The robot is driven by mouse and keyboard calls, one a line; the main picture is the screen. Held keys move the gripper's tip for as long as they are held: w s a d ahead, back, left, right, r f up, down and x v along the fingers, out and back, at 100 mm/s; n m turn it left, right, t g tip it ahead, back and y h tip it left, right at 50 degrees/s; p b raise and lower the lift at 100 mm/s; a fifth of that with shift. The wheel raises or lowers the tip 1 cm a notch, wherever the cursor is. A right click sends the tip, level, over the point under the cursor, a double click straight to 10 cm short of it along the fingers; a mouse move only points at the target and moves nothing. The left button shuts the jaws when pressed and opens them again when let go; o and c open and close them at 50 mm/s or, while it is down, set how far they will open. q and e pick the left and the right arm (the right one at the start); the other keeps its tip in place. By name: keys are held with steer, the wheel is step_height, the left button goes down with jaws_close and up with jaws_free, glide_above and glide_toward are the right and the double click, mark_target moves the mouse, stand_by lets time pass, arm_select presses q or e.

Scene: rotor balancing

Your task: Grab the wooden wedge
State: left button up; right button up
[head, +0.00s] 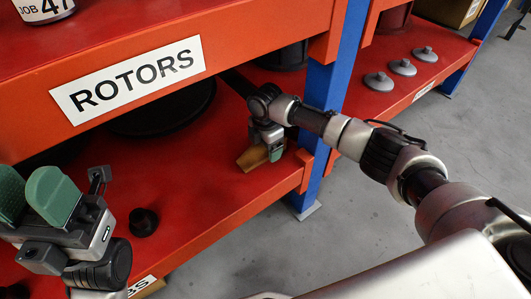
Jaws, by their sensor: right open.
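The wooden wedge (248,160) is a small tan block on the red lower shelf (215,195), near its right end. My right gripper (272,152) points down at the wedge and is open. A green fingertip shows on the wedge's right side, and the gripper body hides part of the wedge. I cannot tell whether the fingers touch it. My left gripper (32,193) is at the left, in the foreground, with its two green finger pads apart and nothing between them. It is far from the wedge.
An orange beam with a "ROTORS" label (128,80) hangs above the lower shelf. A blue post (338,85) stands right of the wedge. A small black knob-like part (143,222) and a large dark disc (165,108) lie on the shelf. Grey weights (403,67) sit on the right shelf.

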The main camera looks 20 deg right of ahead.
steer(key=shift+f, duration=0.35)
steer(key=shift+c, duration=0.2)
steer(key=shift+r, duration=0.1)
steer(key=c, duration=1)
